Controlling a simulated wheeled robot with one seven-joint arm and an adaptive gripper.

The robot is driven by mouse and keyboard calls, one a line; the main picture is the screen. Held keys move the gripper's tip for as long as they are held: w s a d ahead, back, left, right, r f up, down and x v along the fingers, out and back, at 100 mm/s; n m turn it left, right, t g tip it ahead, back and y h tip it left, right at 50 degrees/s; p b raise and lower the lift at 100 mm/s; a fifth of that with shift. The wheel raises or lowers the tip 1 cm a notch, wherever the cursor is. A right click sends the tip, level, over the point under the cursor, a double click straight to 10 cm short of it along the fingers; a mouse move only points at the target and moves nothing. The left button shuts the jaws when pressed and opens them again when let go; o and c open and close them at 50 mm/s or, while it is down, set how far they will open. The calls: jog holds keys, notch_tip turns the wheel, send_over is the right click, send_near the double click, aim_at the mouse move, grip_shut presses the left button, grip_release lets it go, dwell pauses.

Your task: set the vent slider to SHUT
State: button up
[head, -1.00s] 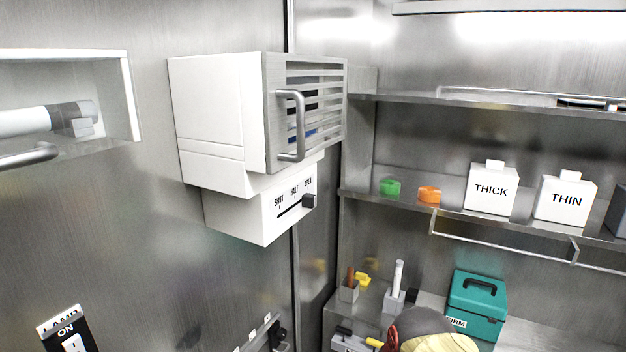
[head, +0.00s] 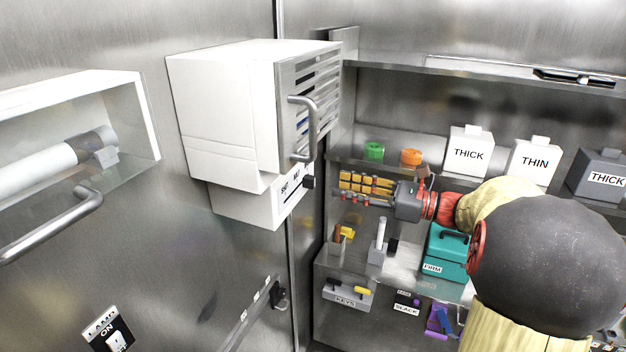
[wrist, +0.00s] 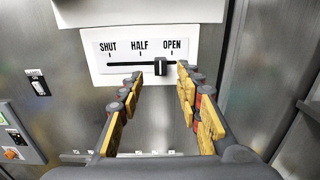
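In the head view the knob (head: 308,182) shows at the right of the lower white housing (head: 245,208); the OPEN label is hidden. My gripper (wrist: 159,76) is open and empty, with its yellow-padded fingers apart, one to each side of the knob in the wrist view. In the head view my gripper (head: 342,190) is right of the knob, with a small gap.
A white box with a louvred door (head: 290,110) and metal handle (head: 308,130) hangs above the slider. A shelf at right holds THICK (head: 468,153) and THIN (head: 533,162) containers. A teal box (head: 445,262) stands below my arm. An open cabinet (head: 75,150) is at left.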

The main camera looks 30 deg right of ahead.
aim_at(315, 181)
jog(key=p+x, duration=0.1)
jog(key=x, duration=0.6)
jog(key=shift+w+a, duration=0.25)
jog(key=shift+w, duration=0.1)
jog(key=shift+f, duration=0.1)
jog(key=shift+c, duration=1.4)
grip_shut()
